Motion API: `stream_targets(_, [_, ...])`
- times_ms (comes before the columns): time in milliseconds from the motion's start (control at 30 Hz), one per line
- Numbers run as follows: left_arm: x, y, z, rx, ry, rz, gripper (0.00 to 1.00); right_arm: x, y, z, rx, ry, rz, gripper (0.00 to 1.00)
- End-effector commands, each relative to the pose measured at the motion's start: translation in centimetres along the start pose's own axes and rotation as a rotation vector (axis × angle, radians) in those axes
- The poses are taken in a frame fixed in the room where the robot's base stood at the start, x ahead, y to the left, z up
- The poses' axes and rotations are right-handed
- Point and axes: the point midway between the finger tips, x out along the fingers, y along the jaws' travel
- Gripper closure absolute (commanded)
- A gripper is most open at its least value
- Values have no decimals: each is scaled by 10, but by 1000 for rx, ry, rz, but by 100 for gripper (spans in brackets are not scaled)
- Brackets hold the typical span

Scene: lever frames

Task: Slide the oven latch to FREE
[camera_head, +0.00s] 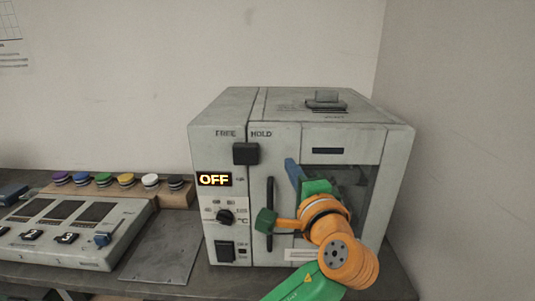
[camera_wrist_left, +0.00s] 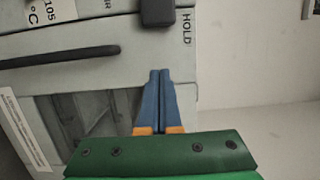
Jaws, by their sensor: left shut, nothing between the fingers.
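The grey oven (camera_head: 222,160) stands on the bench with its display reading OFF. Its latch is a black block (camera_head: 245,153) across the seam between the left panel and the door, below the printed words FREE and HOLD. The latch (camera_wrist_left: 158,12) also shows at the top edge of the left wrist view, with HOLD beside it. My left gripper (camera_head: 290,163) has its blue fingers shut and empty, to the right of the latch and slightly lower, in front of the door. In the left wrist view its fingertips (camera_wrist_left: 160,72) are apart from the latch. My right gripper is not in view.
A black vertical door handle (camera_head: 270,205) stands below the latch, close to my left arm. A dark knob (camera_head: 225,217) is on the left panel. A control box (camera_head: 75,230) and a row of several coloured buttons (camera_head: 126,180) lie to the left. A wall is at right.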

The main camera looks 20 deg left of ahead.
Motion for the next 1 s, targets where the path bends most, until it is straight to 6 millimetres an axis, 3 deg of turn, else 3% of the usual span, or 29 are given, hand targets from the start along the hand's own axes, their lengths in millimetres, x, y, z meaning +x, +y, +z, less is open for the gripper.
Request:
stream_targets(167, [37,-4,4,1,-4,2,100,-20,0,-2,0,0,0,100])
stream_targets(400, [42,-2,35,0,-3,1,100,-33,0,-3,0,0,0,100])
stream_targets(1000, [45,0,49,-1,-1,2,100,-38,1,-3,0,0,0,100])
